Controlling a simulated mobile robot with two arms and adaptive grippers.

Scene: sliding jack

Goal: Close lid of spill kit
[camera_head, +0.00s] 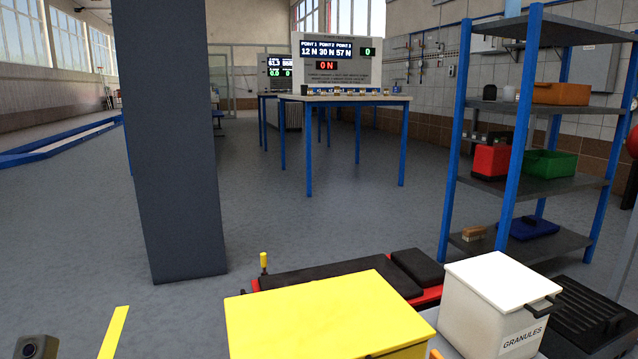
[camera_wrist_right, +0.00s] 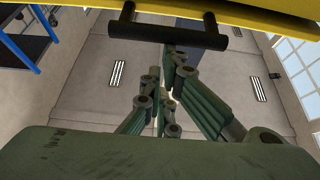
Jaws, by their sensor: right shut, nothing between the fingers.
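A yellow lid (camera_head: 325,312) shows at the bottom middle of the head view, its top surface flat and smooth. Whether it is fully down on its box cannot be told, as the box below is cut off. In the right wrist view a yellow edge (camera_wrist_right: 262,18) with a black bar handle (camera_wrist_right: 175,34) crosses the top. My right gripper (camera_wrist_right: 174,62) is shut and empty, its green fingers pointing up toward the handle; whether they touch it is unclear. My left gripper is not visible.
A white box labelled GRANULES (camera_head: 497,300) stands right of the yellow lid. A black and red item (camera_head: 340,275) lies behind it. A blue-framed shelf (camera_head: 530,190) stands at right, a dark pillar (camera_head: 165,140) at left.

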